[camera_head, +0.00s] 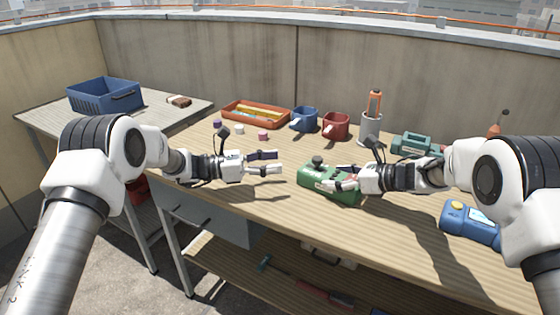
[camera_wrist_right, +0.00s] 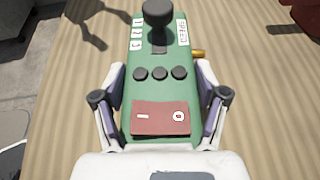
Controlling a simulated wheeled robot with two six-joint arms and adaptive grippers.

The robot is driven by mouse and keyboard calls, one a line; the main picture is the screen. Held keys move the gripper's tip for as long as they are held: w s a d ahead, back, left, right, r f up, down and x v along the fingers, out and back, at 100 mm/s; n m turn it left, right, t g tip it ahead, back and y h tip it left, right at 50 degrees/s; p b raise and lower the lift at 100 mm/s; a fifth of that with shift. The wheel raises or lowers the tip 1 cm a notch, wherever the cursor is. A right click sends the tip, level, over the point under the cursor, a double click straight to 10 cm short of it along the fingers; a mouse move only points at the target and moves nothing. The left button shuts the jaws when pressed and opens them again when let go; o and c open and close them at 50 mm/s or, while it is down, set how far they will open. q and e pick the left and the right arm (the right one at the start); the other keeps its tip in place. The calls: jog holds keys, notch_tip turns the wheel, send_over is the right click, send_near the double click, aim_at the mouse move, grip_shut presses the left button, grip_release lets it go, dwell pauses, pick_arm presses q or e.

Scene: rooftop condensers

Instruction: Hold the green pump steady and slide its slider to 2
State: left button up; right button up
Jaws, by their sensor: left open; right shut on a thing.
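The green pump (camera_head: 312,178) lies on the bench, with a black slider knob (camera_head: 317,161) standing up at its left end. My right gripper (camera_head: 335,183) is shut on the pump's right end. In the right wrist view its fingers clasp both sides of the green body (camera_wrist_right: 160,91). There the slider knob (camera_wrist_right: 157,14) stands at the far end, above a dark slot and beside a number scale (camera_wrist_right: 137,34); its exact setting is unclear. My left gripper (camera_head: 264,163) is open and empty, left of the pump and apart from the knob.
The pump also has black buttons, a red rocker switch (camera_wrist_right: 160,118) and a brass fitting (camera_wrist_right: 198,54). A blue device (camera_head: 468,225) lies right. Bench front is clear.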

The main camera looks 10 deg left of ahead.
jog(key=shift+f, duration=0.2)
jog(key=o, duration=1.8)
jog(key=shift+c, duration=0.2)
jog(key=shift+r, duration=0.15)
jog(key=shift+d+r, duration=0.15)
jog(key=shift+d, duration=0.2)
jog(key=v, duration=0.8)
jog(key=shift+s+r, duration=0.1)
jog(key=shift+s, duration=0.05)
